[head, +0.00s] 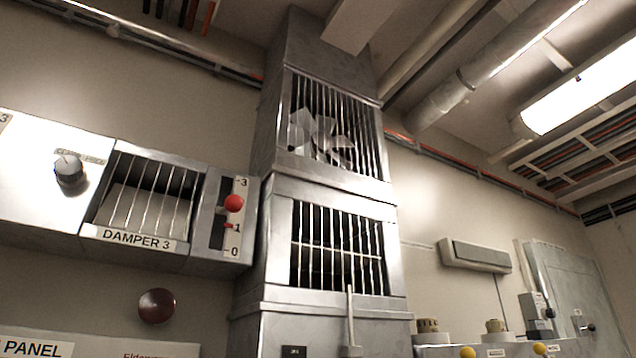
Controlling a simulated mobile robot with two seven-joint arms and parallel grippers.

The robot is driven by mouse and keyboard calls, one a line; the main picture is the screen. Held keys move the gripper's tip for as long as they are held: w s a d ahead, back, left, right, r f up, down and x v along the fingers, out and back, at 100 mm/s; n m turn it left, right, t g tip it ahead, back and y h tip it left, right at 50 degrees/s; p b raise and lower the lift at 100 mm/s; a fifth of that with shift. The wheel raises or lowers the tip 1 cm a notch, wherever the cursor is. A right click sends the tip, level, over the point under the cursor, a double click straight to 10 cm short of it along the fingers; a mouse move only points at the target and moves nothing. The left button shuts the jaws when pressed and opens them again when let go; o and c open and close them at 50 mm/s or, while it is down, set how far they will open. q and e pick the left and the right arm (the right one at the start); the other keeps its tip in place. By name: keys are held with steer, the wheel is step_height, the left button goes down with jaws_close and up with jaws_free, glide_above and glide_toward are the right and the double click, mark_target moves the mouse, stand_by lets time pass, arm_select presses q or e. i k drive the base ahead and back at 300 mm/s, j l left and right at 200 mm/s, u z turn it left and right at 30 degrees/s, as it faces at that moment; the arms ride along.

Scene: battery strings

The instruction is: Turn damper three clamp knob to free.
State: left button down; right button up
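A grey round clamp knob (69,172) sits on a bright metal panel (35,195) at the left of the head view. A small label (80,156) is just above it, too blurred to read fully, so I cannot tell which setting the knob points to. To its right is a barred opening with the plate "DAMPER 3" (136,239) below it. Beside that, a red ball (234,203) sits on a scale marked 3, 1 and 0, with a small red marker near 1. Neither of my grippers is in view.
A tall metal cabinet (285,235) with two barred windows stands right of the damper unit. A dark red round knob (157,306) is below the damper. A sign reading "PANEL" (35,348) is at lower left. Yellow knobs (467,352) show at lower right.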

mark_target(69, 168)
steer(key=j+u, duration=0.2)
steer(key=u, duration=1.8)
steer(key=k+l+z, duration=0.15)
steer(key=z, duration=0.35)
